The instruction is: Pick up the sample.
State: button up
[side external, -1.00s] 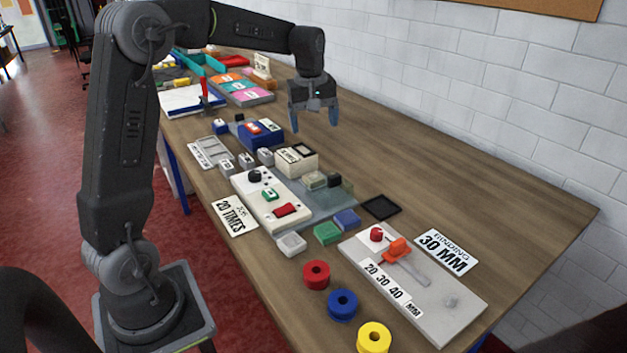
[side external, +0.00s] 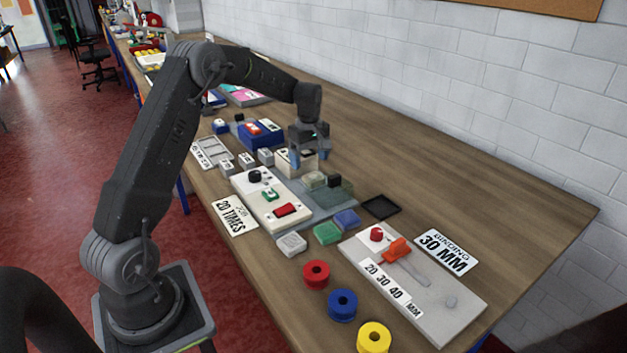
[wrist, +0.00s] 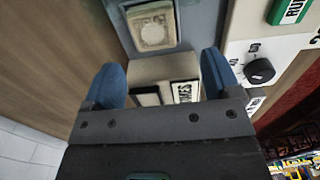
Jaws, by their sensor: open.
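A small cream square piece with a ring-like mark (wrist: 152,27) lies flat on a blue-grey plate (wrist: 190,22); it also shows in the side view (side external: 315,180). It may be the sample, though I cannot tell for certain. My gripper (side external: 309,161) is open and empty, pointing down above the cream box (side external: 283,165), partly hiding it. In the wrist view my blue fingers (wrist: 162,75) stand to either side of the box (wrist: 165,70), and the square piece lies beyond the fingertips.
A white control unit (side external: 275,208) with a black knob and red button stands alongside the plate. Grey (side external: 292,244), green (side external: 327,233) and blue (side external: 347,219) pieces and a black tray (side external: 380,207) are nearby. The table's wall side is clear.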

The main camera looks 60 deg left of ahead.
aim_at(311, 174)
jog(key=shift+w+d+f, duration=0.1)
jog(key=shift+w+f, duration=0.05)
jog(key=shift+f, duration=1.15)
jog(key=shift+w+f, duration=0.1)
jog(key=shift+f, duration=1.2)
jog(key=c, duration=1)
